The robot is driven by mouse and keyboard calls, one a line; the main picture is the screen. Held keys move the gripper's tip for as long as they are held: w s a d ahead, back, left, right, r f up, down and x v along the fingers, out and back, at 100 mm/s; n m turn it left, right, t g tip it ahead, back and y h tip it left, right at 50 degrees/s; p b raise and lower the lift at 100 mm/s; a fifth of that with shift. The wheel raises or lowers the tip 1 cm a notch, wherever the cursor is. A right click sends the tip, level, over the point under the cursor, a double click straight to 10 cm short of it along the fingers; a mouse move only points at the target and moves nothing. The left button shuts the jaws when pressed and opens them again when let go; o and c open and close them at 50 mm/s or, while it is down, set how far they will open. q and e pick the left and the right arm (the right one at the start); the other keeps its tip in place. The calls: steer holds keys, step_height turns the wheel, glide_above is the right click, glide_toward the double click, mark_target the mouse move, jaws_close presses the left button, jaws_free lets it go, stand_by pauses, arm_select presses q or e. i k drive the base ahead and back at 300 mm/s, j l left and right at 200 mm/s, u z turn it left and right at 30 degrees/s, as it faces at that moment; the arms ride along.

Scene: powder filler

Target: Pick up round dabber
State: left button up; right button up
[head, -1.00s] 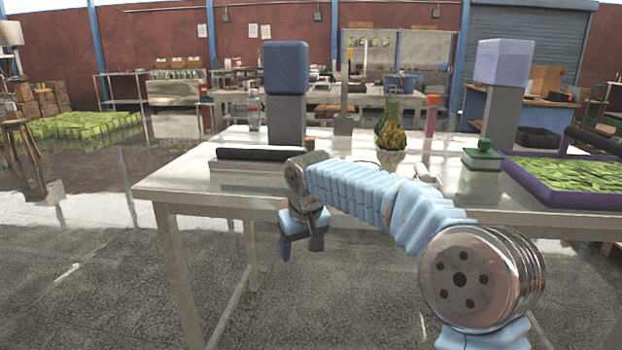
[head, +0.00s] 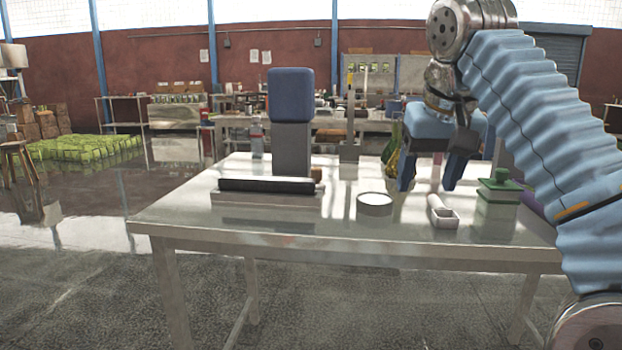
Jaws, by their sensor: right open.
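A green piece with a round knob (head: 500,179) sits on a pale green block (head: 498,194) at the right of the table. It may be the round dabber, but I cannot be sure. My right gripper (head: 430,180) is open and empty, fingers pointing down, above the table and left of the green piece in the picture. A round white dish or disc (head: 375,204) lies on the table, below and left of the gripper in the picture. My left gripper is out of view.
The metal table (head: 285,238) also holds a white scoop (head: 443,214), a black bar on a pale base (head: 268,187), and a grey post with a blue block (head: 290,95). A yellow-green vase (head: 392,150) is partly hidden behind my gripper. The table's front is clear.

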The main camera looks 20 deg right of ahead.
mark_target(316, 172)
steer(key=i, duration=1.25)
steer(key=k+l, duration=0.3)
